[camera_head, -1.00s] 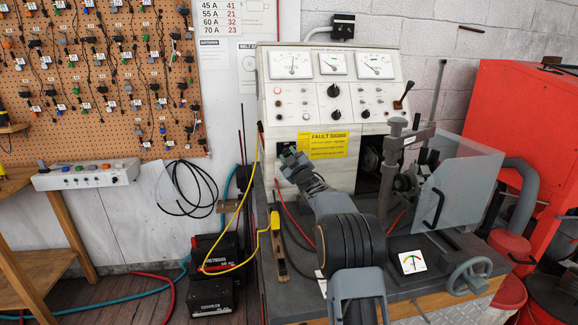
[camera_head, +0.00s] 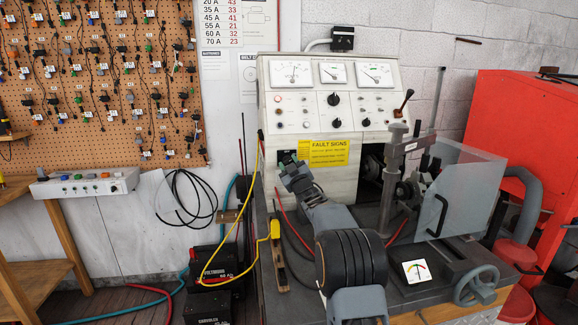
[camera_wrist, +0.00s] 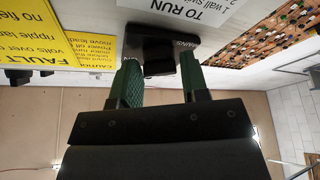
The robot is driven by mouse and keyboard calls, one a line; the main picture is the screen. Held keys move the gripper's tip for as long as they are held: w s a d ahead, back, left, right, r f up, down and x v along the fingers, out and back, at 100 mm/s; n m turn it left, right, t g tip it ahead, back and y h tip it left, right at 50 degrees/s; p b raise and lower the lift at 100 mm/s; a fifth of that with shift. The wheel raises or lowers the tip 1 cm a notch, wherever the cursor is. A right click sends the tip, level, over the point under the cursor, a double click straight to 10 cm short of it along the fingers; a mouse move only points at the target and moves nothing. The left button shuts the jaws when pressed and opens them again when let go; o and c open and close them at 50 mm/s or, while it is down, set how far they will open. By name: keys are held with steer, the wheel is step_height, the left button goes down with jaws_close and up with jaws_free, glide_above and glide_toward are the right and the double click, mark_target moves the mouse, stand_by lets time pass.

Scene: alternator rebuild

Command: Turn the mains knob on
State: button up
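The mains knob (camera_wrist: 158,62) is a black block on a dark plate with partly readable white lettering on the pale panel, in the wrist view. My gripper (camera_wrist: 159,72) has its two green fingers apart, one on each side of the knob. I cannot tell whether they touch it. In the head view my gripper (camera_head: 287,166) is at the lower left of the tester's front panel (camera_head: 290,124), left of the yellow fault sign, and largely hides the knob. The knob's turned position is not clear.
The yellow fault sign (camera_head: 328,151) is right of my gripper. A yellow cable (camera_head: 258,190) hangs along the tester's left edge. Batteries (camera_head: 215,272) stand on the floor at left. A clear guard (camera_head: 455,190) and vise fill the bench's right.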

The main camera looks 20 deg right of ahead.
steer(key=o, duration=0.3)
steer(key=b+v, duration=0.1)
steer(key=v, duration=0.6)
steer(key=shift+s, duration=0.25)
stand_by(0.4)
steer(key=s+a+r+m+g+h+p, duration=0.2)
steer(key=s+a+r+m+g+p, duration=0.15)
steer(key=s+a+g+p, duration=0.35)
steer(key=s+a+f+g+p, duration=0.1)
steer(key=s+a+g+p, duration=0.2)
steer(key=s, duration=0.7)
steer(key=s+a+f+m+g+y+p, duration=0.1)
steer(key=s+a+f+g+p, duration=0.1)
steer(key=s, duration=0.8)
steer(key=s+a+f+m+g+y+p, duration=0.1)
steer(key=s+a+f+g+p, duration=0.1)
steer(key=s+g, duration=0.4)
steer(key=s+a+p, duration=0.1)
steer(key=s, duration=0.2)
steer(key=shift+s+a+p, duration=0.35)
steer(key=shift+s+p, duration=0.05)
